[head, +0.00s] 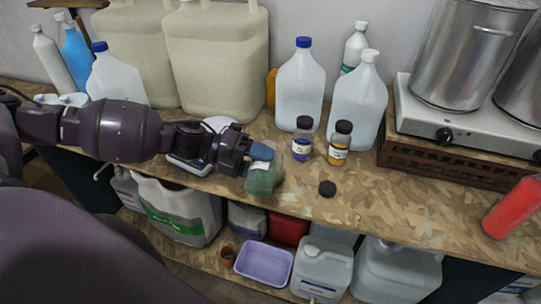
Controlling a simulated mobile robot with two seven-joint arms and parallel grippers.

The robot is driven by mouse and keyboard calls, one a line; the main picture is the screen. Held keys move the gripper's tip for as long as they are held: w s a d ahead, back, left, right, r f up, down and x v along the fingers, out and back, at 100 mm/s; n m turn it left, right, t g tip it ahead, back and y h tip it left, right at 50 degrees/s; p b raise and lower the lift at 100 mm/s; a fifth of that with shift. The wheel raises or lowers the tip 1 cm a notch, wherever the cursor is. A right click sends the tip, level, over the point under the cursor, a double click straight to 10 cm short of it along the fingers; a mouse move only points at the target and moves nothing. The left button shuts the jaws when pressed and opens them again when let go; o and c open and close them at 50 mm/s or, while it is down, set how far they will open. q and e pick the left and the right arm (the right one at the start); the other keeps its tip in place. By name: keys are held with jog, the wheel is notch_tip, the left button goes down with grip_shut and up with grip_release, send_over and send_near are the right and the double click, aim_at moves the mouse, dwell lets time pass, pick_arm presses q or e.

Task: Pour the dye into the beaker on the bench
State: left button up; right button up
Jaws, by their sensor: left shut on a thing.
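My left gripper (262,156) reaches in from the left at the bench's front edge. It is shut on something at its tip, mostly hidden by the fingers. A see-through greenish glass vessel (264,180) shows right at and below the fingertips; I cannot tell whether it is the held thing or the beaker. Just right of it stand two small black-capped bottles, one with blue contents (301,147) and one with yellow contents (338,155). A loose black cap (327,188) lies on the bench in front of them. My right gripper is out of view.
Large white jugs (301,85) and beige canisters (217,60) line the back of the wood-chip bench (400,210). A steel pot (468,55) stands on a hotplate (440,120) at right. A red cylinder (511,207) is at the right edge. The front middle is clear.

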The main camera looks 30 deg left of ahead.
pick_arm(q)
jog(key=shift+r+n+p, duration=0.1)
jog(key=shift+n+p, duration=0.2)
jog(key=shift+p, duration=0.05)
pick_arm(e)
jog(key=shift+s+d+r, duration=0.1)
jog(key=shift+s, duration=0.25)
pick_arm(q)
jog(key=shift+w+r+p, duration=0.1)
jog(key=shift+r+p, duration=0.05)
jog(key=shift+p, duration=0.25)
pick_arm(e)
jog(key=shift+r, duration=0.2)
pick_arm(q)
jog(key=shift+s+n+g, duration=0.2)
jog(key=shift+n+g, duration=0.1)
jog(key=shift+g, duration=0.1)
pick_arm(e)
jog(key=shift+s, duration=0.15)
pick_arm(q)
jog(key=shift+r+p, duration=0.15)
jog(key=shift+p, duration=0.4)
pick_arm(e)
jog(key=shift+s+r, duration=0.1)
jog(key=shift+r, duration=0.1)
